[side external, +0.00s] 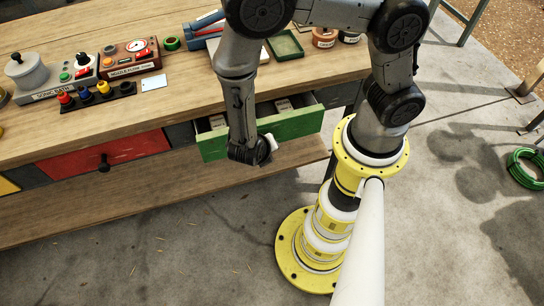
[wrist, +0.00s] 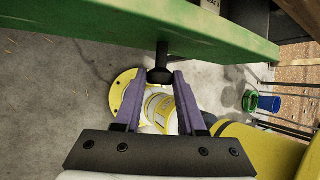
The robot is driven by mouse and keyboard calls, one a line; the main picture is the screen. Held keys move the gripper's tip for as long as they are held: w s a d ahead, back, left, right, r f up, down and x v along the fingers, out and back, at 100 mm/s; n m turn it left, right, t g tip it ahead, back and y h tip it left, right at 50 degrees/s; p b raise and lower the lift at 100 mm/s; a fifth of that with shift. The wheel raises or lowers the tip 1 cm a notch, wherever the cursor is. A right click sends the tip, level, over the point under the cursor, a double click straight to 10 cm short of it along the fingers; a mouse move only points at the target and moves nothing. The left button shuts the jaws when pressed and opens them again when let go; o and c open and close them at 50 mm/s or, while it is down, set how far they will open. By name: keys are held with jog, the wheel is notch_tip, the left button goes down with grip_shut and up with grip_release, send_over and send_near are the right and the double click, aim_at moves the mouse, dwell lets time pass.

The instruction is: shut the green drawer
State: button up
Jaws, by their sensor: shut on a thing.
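The green drawer (side external: 300,123) stands pulled out from under the bench at its right part, with small light boxes (side external: 284,104) inside. Its green front also fills the top of the wrist view (wrist: 190,28). A dark knob (wrist: 160,75) on a short stem sticks out from that front. My gripper (wrist: 158,82) has its two purple fingers on either side of the knob and is shut on it. In the side view my wrist is in front of the drawer front and hides the knob and the fingertips.
A shut red drawer (side external: 100,156) with a black knob is to the left. A wooden lower shelf (side external: 150,195) runs below. The bench top (side external: 190,90) carries control boxes, a row of coloured knobs and a green tray (side external: 285,46). Concrete floor lies open in front.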

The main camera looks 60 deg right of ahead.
jog(key=shift+w+d, duration=2.8)
jog(key=shift+w, duration=0.15)
jog(key=o, duration=1.5)
jog(key=shift+o, duration=0.2)
jog(key=shift+s, duration=0.1)
jog(key=shift+r, duration=0.1)
jog(key=v, duration=0.6)
jog(key=shift+a+r, duration=0.3)
